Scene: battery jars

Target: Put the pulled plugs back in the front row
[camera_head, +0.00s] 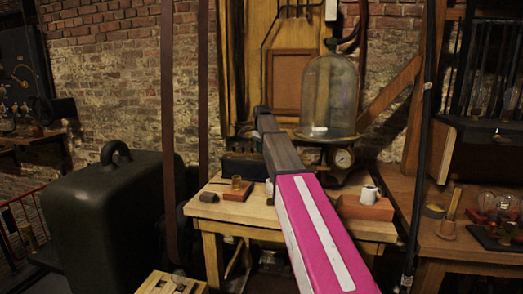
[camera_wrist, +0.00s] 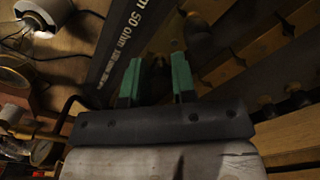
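My gripper (camera_wrist: 156,80) shows in the wrist view as two green fingers standing apart. The gap between them is dark, and I see nothing clearly held in it. Ahead of the fingers lies a dark bar (camera_wrist: 122,45) lettered "50 ohm". To the right is a dark surface with several small dark knobs or plugs (camera_wrist: 300,97). It is too dim to tell which are seated and which are pulled. In the head view a dark box (camera_head: 240,166) sits on the wooden table, partly behind my arm. My fingers are hidden there.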

